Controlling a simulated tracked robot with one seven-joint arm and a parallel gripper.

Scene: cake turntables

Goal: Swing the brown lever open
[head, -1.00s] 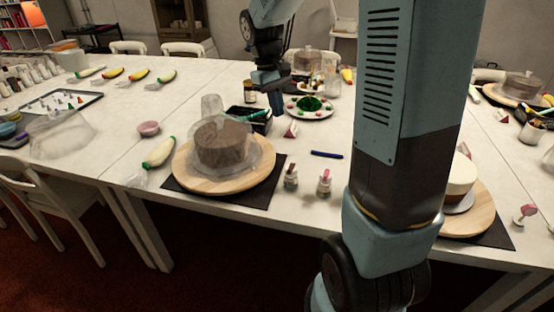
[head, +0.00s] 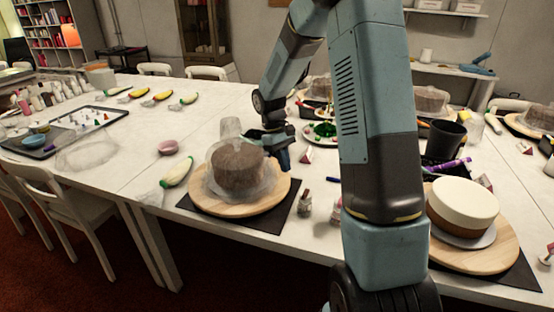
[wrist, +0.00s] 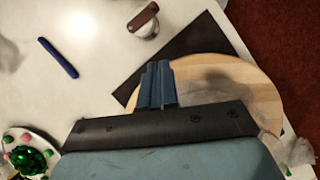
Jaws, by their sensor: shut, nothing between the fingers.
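A small glass jar with a brown lever (head: 307,194) on its top stands right of the left turntable in the head view. In the wrist view the brown lever (wrist: 143,16) lies across the jar's pale top, near the upper edge. My gripper (head: 284,160) is shut and empty, beside the right side of the covered cake and above the turntable's edge. In the wrist view my gripper (wrist: 157,66) points toward the jar with its fingers together, apart from the lever. A second small jar is partly hidden by my arm in the head view.
A blue pen (wrist: 58,57) lies on the table. A white-topped cake (head: 465,205) stands on the right turntable (head: 485,260).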

